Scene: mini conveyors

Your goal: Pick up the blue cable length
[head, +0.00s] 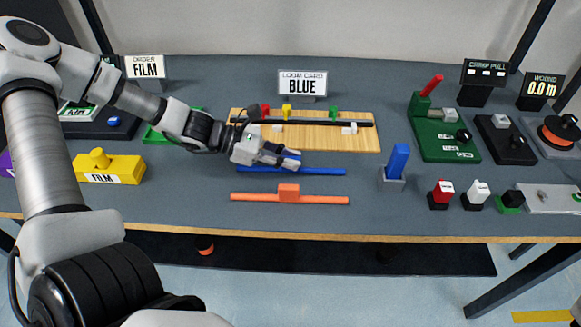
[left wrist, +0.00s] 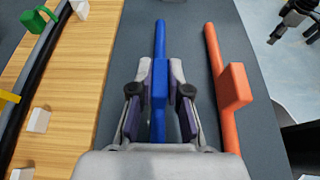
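The blue cable length (head: 315,171) is a long thin rod with a raised block at its middle. It lies on the table in front of the wooden board, and I cannot tell whether it is lifted at all. My left gripper (head: 285,158) reaches it from the left. In the left wrist view, the fingers of my left gripper (left wrist: 161,75) stand on both sides of the blue block (left wrist: 160,80), with their tips against it.
An orange cable length (head: 250,197) lies parallel on the near side, close by. The wooden board (head: 360,143) with a black cable and coloured clips lies just behind. A blue post in a grey holder (head: 392,180) stands to the right. The card (head: 302,84) reads BLUE.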

